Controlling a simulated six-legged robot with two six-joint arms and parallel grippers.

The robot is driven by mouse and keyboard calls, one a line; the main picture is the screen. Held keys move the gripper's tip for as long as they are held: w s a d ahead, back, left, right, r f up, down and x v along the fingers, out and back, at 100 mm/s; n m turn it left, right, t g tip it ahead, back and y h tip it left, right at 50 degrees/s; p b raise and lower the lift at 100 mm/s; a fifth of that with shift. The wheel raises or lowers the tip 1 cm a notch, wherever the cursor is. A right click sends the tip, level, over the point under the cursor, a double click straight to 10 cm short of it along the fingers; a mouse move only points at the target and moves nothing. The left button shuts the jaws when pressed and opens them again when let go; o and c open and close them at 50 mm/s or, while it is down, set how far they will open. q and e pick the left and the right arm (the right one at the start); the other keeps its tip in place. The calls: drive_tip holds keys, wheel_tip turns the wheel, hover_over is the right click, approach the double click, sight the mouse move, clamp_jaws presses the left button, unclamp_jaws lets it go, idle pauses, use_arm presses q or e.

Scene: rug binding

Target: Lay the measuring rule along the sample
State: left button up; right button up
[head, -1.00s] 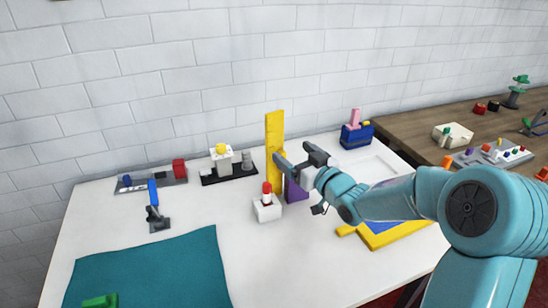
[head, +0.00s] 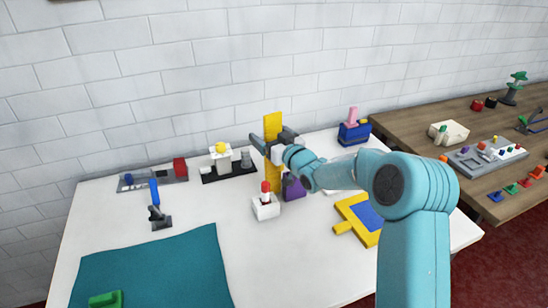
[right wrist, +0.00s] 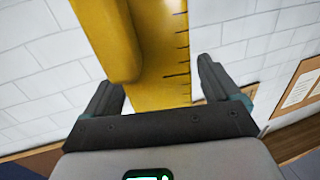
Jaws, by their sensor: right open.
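The yellow measuring rule (head: 273,121) stands upright near the back of the white table, beside a purple block (head: 293,188). Its black marks and a raised yellow grip show in the right wrist view (right wrist: 163,50). My right gripper (head: 272,141) is open at the upper part of the rule, with a finger on each side of it. In the wrist view the rule lies between the two fingers, nearer the left one; contact cannot be told. The teal sample (head: 155,268) lies flat at the front left of the table. My left gripper is not in view.
A white block with a red-topped piece (head: 265,206) stands just in front of the rule. A blue-handled tool (head: 155,205) stands behind the sample. A green piece (head: 105,300) is on the sample's front edge. A yellow-and-blue frame (head: 360,220) lies right. The table's front middle is clear.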

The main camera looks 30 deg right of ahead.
drive_tip(key=c, duration=1.6)
wheel_tip(320, 180, up, 20)
drive_tip(key=p, duration=0.3)
